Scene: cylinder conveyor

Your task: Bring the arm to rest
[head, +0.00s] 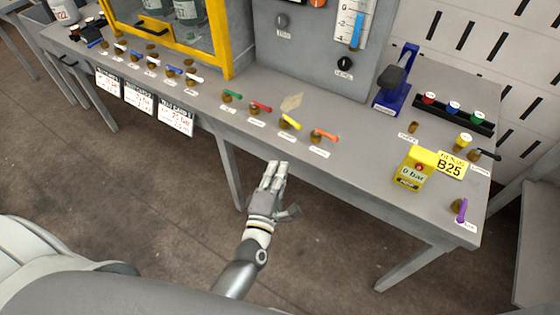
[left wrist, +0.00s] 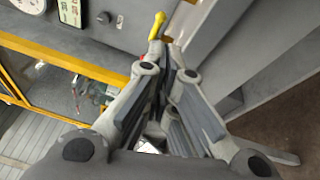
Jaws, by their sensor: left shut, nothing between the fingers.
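My left gripper (head: 277,165) is in the middle of the head view, just in front of the near edge of the grey table (head: 365,140), over the floor in the picture. Its fingers are together and hold nothing. In the left wrist view the fingers of my left gripper (left wrist: 172,50) also come together at their tips. A yellow handle (left wrist: 157,25) shows just beyond the tips there; I cannot tell how far away it is. My right gripper is not in view.
The table carries green (head: 232,95), red (head: 260,106), yellow (head: 291,123) and orange (head: 323,135) valve handles near its edge. Open floor lies before the table.

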